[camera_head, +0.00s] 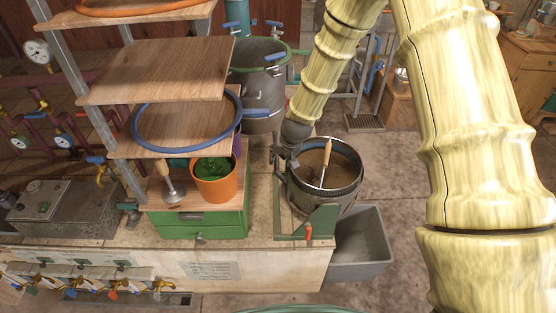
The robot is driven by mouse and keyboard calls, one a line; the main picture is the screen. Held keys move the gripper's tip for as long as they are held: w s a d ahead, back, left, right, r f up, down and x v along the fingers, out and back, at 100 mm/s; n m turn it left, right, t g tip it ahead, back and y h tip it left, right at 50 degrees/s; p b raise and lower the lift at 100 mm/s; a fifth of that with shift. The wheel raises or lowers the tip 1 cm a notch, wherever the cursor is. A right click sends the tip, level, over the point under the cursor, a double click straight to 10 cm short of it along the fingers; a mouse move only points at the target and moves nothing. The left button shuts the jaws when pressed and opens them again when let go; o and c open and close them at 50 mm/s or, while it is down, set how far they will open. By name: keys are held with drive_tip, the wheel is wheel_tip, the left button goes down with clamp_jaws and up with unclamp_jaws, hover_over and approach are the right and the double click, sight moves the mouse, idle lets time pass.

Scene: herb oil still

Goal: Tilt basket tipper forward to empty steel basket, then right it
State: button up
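The steel basket (322,200) is a dark round drum, open at the top, with brown material inside. It sits about upright in the basket tipper (312,220), a green frame on the bench's right end. A tool with a wooden handle (326,149) stands in the basket. My gripper (287,153) is at the basket's back left rim, beside the tipper's upright. Its fingers are small and dark there, so I cannot tell if they are open, shut or touching.
A grey bin (372,250) stands below the basket, right of the bench. A wooden shelf rack (165,70) rises left of the basket. An orange pot (216,184) stands on a green drawer box (205,222). A large dark vat (262,85) stands behind.

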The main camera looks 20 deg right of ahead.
sight(277, 162)
drive_tip(key=shift+p+x, duration=0.65)
drive_tip(key=shift+x, duration=1.8)
clamp_jaws()
